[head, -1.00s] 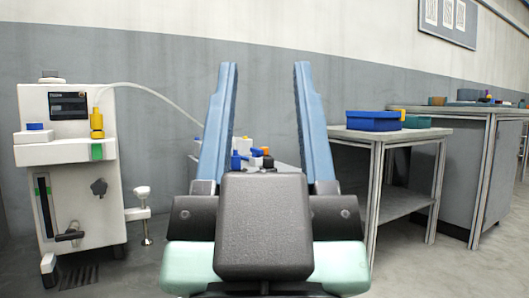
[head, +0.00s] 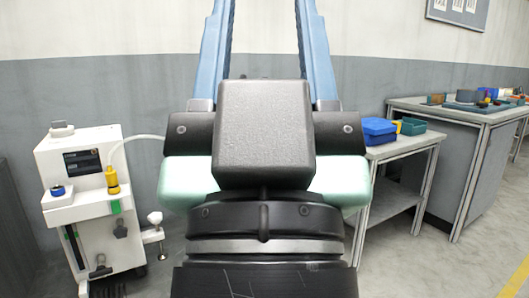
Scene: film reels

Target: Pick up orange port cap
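My gripper (head: 265,35) is in the middle of the head view, with its two long blue fingers pointing up and away from me. The fingers are wide apart and their tips reach the top edge of the picture. Only bare wall shows between them, with nothing held. The orange port cap cannot be seen now; my gripper's dark body and wrist block the middle of the view.
A white machine (head: 90,225) with a yellow fitting (head: 112,180) and a hose stands at left. At right, a grey side table (head: 400,150) bears a blue box (head: 379,130) and a teal tray (head: 413,127). A larger bench (head: 470,160) stands beyond. Floor shows between them.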

